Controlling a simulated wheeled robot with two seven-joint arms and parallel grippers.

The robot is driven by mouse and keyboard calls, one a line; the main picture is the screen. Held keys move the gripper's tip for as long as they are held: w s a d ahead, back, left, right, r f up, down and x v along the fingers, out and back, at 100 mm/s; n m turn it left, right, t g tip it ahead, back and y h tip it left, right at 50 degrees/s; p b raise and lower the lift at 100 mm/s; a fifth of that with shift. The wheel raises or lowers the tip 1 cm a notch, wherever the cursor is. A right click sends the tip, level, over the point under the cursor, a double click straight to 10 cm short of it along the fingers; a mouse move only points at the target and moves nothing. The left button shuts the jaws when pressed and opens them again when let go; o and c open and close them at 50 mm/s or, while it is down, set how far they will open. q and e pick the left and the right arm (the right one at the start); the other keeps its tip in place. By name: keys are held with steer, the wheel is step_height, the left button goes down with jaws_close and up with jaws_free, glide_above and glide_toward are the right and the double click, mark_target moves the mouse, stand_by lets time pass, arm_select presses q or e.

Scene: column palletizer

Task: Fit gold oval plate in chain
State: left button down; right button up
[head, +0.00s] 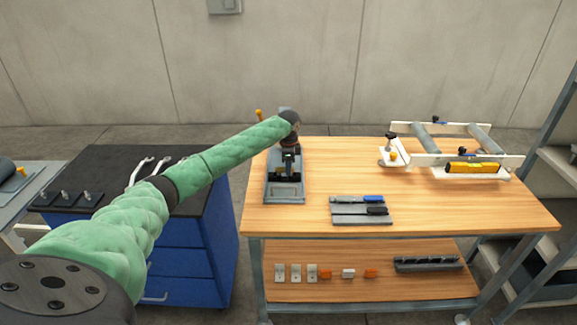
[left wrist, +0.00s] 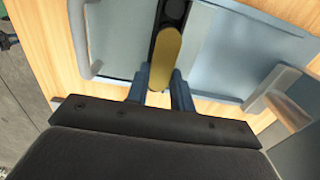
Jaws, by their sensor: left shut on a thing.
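The gold oval plate (left wrist: 167,50) shows in the left wrist view, long and narrow, between the fingers of my left gripper (left wrist: 162,90). The gripper is shut on its near end. The plate's far end lies over or against a dark chain part (left wrist: 173,12) in the slot of a grey fixture; I cannot tell whether it is seated or just above. In the head view my left gripper (head: 289,158) points down over the grey fixture (head: 284,191) at the table's left side. The arm and gripper hide the plate there. My right gripper is not in view.
A grey tray (head: 350,219) with blue and black handled tools lies right of the fixture on the wooden table (head: 440,208). A roller frame (head: 408,158) stands at the back right. A blue cabinet (head: 190,245) is at the left.

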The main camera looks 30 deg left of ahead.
arm_select(q)
steer(key=shift+f, duration=0.5)
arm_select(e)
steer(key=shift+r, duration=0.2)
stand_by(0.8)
arm_select(q)
steer(key=c, duration=1.1)
jaws_free()
steer(key=shift+c, duration=0.2)
steer(key=shift+r, duration=0.15)
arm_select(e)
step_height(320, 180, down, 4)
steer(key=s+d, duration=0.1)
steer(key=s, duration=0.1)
arm_select(q)
steer(key=shift+r+b, duration=0.85)
steer(key=shift+r, duration=1.1)
steer(key=shift+r+b, duration=0.55)
steer(key=shift+r, duration=1.25)
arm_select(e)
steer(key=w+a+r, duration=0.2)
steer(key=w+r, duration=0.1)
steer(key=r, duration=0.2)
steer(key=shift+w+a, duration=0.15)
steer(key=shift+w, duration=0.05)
